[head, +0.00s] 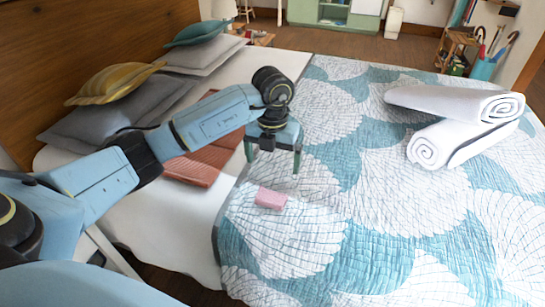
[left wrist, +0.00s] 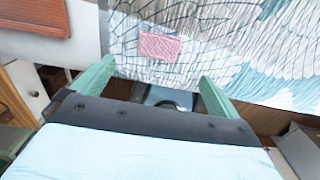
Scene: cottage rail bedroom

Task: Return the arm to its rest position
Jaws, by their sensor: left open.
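My left arm reaches in from the left over the bed in the head view. Its gripper (head: 272,160) points down above the quilt, with its green fingers spread apart and nothing between them. A small pink block-like item (head: 270,198) lies on the quilt just below and in front of the gripper, apart from it. In the left wrist view the open fingers (left wrist: 158,85) show at both sides, and the pink item (left wrist: 160,46) lies beyond them on the quilt. My right gripper is in neither view.
The bed has a teal and white quilt (head: 390,215) with two rolled white towels (head: 465,118) at the right. A folded rust-coloured cloth (head: 200,165) lies behind my arm. Pillows (head: 115,83) lie against the wooden headboard (head: 75,45). Much of the quilt is clear.

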